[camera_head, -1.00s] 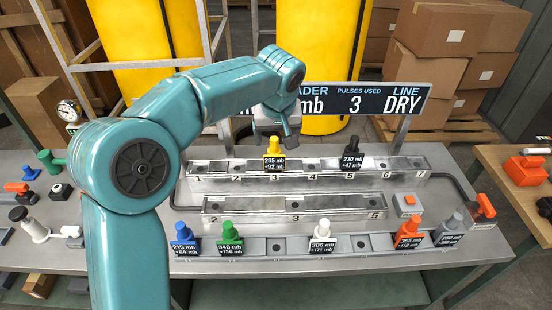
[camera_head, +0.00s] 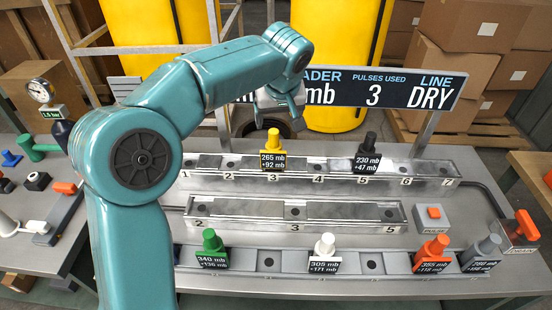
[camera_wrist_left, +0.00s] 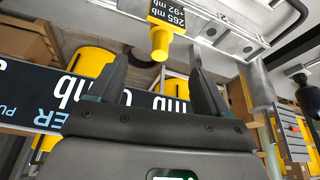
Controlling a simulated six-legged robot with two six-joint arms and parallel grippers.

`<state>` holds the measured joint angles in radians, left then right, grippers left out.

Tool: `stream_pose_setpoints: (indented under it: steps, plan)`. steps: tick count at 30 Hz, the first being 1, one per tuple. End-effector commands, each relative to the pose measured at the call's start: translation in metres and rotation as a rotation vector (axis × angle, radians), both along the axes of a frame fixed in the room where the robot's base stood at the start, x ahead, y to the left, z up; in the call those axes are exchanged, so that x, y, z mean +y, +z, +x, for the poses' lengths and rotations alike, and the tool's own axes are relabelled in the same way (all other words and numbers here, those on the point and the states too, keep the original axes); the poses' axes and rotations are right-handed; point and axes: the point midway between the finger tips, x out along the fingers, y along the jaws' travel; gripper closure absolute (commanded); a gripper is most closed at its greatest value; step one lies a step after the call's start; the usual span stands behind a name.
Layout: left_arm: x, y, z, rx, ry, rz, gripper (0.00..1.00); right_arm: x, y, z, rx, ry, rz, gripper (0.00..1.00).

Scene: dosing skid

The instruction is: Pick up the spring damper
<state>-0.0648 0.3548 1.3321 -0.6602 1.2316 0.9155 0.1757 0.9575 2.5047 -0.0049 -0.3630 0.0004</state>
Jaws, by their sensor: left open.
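No piece is labelled spring damper, and I cannot tell which it is. A yellow knobbed piece (camera_head: 272,148), marked 265 mb, stands upright in the back rail (camera_head: 215,164) near slot 3. A black knobbed piece (camera_head: 367,152), marked 230 mb, stands near slot 5. Green (camera_head: 211,245), white (camera_head: 324,250), orange (camera_head: 433,250) and grey (camera_head: 484,250) pieces stand in the front row. My left gripper (camera_head: 283,115) is open above and behind the yellow piece, apart from it. In the left wrist view the yellow knob (camera_wrist_left: 160,42) shows beyond the open fingers (camera_wrist_left: 158,88). My right gripper is not in view.
The display board (camera_head: 390,88) stands close behind my left gripper. A middle rail (camera_head: 250,209) looks empty. A button box (camera_head: 433,216) and an orange-handled valve (camera_head: 526,228) are at the right. A pressure gauge (camera_head: 40,91) and loose parts are at the left.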

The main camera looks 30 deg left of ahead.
Motion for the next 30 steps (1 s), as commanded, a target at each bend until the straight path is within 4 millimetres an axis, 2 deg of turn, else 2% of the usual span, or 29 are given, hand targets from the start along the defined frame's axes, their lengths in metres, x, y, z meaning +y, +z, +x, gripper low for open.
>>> stream_pose_setpoints:
  steps: [3, 9, 17, 24, 30]
  plan:
    - [0.007, -0.029, 0.006, 0.006, 0.001, 0.000, 0.22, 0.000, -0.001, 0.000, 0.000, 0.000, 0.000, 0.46]
    - [0.017, -0.064, 0.017, 0.003, 0.000, 0.000, 0.22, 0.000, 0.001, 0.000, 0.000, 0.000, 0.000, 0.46]
    - [0.024, -0.084, 0.027, 0.003, 0.001, -0.001, 0.22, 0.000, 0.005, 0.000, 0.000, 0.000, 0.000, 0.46]
    - [0.037, -0.117, 0.040, 0.004, -0.001, 0.000, 0.22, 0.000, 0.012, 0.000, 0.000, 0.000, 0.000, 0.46]
    - [0.038, -0.123, 0.043, 0.000, -0.002, 0.000, 0.22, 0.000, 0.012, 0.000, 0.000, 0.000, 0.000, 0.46]
